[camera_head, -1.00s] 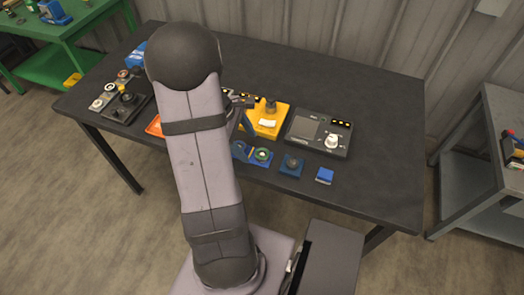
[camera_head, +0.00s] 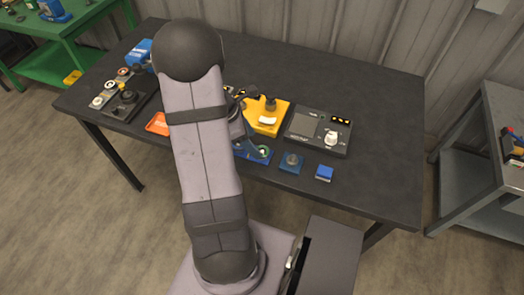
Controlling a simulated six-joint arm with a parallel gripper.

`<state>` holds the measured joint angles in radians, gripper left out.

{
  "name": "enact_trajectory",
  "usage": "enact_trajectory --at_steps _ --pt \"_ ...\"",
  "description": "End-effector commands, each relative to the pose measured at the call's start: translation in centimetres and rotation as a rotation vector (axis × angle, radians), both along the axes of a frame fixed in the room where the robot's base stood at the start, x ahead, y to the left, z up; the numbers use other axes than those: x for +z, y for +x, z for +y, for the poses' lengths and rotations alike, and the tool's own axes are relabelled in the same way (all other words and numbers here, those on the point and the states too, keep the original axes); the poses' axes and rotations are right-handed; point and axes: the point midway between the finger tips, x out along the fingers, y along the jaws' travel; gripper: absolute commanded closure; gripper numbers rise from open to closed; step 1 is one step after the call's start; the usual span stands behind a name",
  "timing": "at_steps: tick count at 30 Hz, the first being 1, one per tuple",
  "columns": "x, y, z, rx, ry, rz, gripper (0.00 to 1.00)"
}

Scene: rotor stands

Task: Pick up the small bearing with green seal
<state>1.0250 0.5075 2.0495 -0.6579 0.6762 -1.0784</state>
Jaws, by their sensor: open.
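A small round part with a green ring (camera_head: 265,152) sits on a blue stand (camera_head: 243,154) near the front edge of the black table. It looks like the bearing with the green seal, but it is small in view and partly covered. My gripper (camera_head: 254,147) is just left of the green ring and overlaps it in the picture. Its jaws are open and hold nothing that I can see. My arm hides much of the gripper and the left part of the blue stand. Whether the fingers touch the ring cannot be told.
A yellow stand (camera_head: 280,121) and a grey device with a white knob (camera_head: 306,141) stand behind. Two small blue items, a block with a round part (camera_head: 291,162) and a box (camera_head: 325,173), lie to the right. Several rings stand by a dark fixture (camera_head: 118,112) at left. The table's right side is clear.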

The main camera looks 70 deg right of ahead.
Motion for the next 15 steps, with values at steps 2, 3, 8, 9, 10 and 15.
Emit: enact_trajectory --at_steps 2,3,8,9,10,15 --pt "-0.3 -0.2 -0.1 -0.002 0.001 0.001 0.38" --pt "-0.5 -0.3 -0.1 -0.003 0.002 0.001 0.38" --pt "-2.0 -0.9 -0.5 -0.002 0.004 0.003 0.38" --pt "-2.4 -1.1 -0.6 -0.003 0.005 0.002 0.38" --pt "-2.7 -1.2 -0.7 -0.002 0.003 0.001 0.38" --pt "-4.3 -1.7 -1.1 -0.003 0.002 0.0 0.38"
